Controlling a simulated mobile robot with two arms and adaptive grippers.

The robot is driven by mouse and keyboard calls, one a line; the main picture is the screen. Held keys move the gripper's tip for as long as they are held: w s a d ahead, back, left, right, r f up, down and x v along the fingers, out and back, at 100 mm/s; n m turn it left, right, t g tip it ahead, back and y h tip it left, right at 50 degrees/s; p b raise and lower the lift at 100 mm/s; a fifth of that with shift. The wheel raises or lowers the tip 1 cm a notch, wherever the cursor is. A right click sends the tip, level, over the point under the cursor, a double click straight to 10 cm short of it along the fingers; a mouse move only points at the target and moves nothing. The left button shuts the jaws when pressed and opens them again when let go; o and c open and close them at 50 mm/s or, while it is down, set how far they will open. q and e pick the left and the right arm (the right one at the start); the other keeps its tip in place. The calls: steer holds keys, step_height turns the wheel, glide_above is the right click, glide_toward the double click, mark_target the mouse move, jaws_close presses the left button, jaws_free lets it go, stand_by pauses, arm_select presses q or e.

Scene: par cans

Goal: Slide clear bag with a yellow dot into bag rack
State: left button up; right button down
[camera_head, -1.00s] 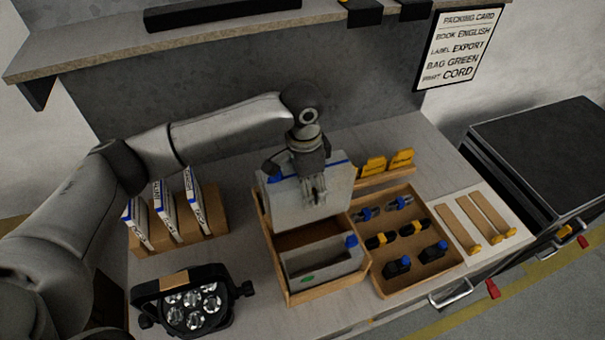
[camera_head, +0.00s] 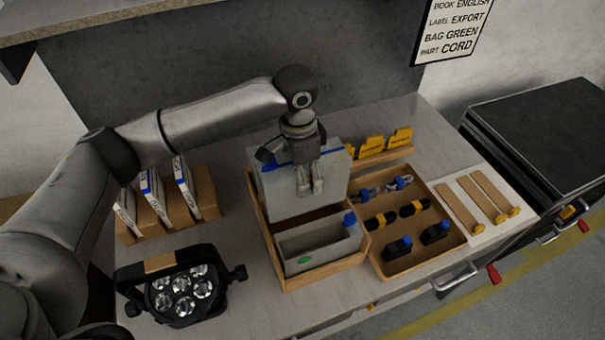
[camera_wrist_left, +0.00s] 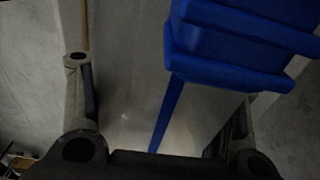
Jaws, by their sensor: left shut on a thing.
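My left gripper (camera_head: 311,188) points down and is shut on a clear greyish bag (camera_head: 277,193) with a blue strip along its top. The held bag stands upright at the rear part of the wooden bag rack (camera_head: 327,276), its lower edge at or just inside the rack. I see no yellow dot on its visible face. Another bag (camera_head: 318,247) with a green dot and a blue clip sits in the front of the rack. In the left wrist view the bag's grey sheet (camera_wrist_left: 135,95) lies between the fingers, with a big blue clip (camera_wrist_left: 225,60) close by. My right gripper is out of view.
A par can (camera_head: 180,285) and boxed books (camera_head: 153,190) are on the left. A packing card (camera_head: 452,30) hangs on the wall.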

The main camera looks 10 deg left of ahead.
arm_select(q)
steer(key=shift+f+b, duration=1.55)
steer(key=shift+b, duration=0.45)
steer(key=shift+f, duration=0.8)
steer(key=o, duration=1.1)
steer(key=shift+c, duration=0.2)
